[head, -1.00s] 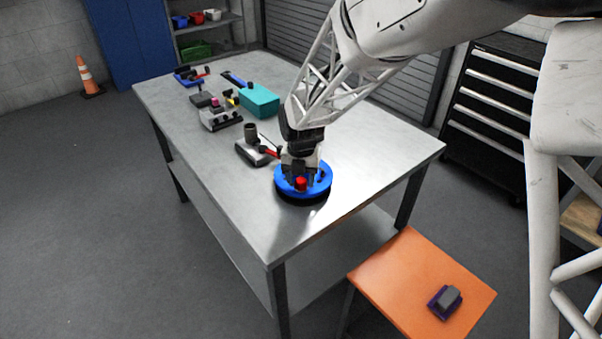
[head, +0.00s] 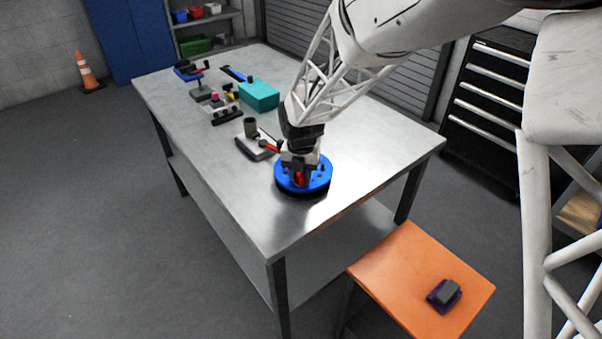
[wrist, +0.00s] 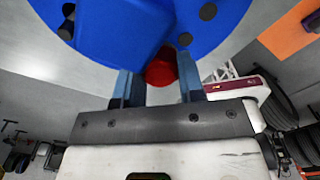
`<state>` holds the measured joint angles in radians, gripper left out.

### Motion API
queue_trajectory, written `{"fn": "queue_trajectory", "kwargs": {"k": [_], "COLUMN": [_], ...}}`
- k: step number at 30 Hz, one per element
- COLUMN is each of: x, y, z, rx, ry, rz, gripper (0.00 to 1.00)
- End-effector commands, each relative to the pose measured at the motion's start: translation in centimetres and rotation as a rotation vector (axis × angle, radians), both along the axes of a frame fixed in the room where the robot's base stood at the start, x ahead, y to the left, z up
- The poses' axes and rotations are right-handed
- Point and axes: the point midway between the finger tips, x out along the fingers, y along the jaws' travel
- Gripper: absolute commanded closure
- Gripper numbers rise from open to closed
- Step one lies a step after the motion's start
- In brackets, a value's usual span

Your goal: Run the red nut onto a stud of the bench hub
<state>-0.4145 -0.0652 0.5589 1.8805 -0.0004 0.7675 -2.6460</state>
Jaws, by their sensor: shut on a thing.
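The bench hub (head: 318,177) is a blue disc on a dark base, standing on the metal bench near its front corner. Its blue face with dark studs fills the top of the wrist view (wrist: 215,42). The red nut (wrist: 160,70) sits between the two fingers of my gripper (wrist: 160,88), close to the hub face. It also shows as a small red patch in the head view (head: 300,178). My gripper (head: 299,176) is shut on the nut, low over the hub. Whether the nut is around a stud is hidden.
A grey tool with a dark cup (head: 255,146) and red part lies just behind the hub. A teal box (head: 259,94) and several small tools are farther back. An orange table (head: 400,280) stands at the front right. The bench front is clear.

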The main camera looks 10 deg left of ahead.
Motion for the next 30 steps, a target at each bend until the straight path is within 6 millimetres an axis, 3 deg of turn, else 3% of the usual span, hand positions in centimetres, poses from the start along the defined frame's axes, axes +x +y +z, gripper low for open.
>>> {"fn": "queue_trajectory", "kwargs": {"k": [29,30], "x": [0.02,0.02], "y": [0.01,0.01], "z": [-0.05,-0.05], "rx": [0.000,0.000], "ry": [0.000,0.000], "rz": [-0.712,-0.723], "gripper": [0.93,0.61]}}
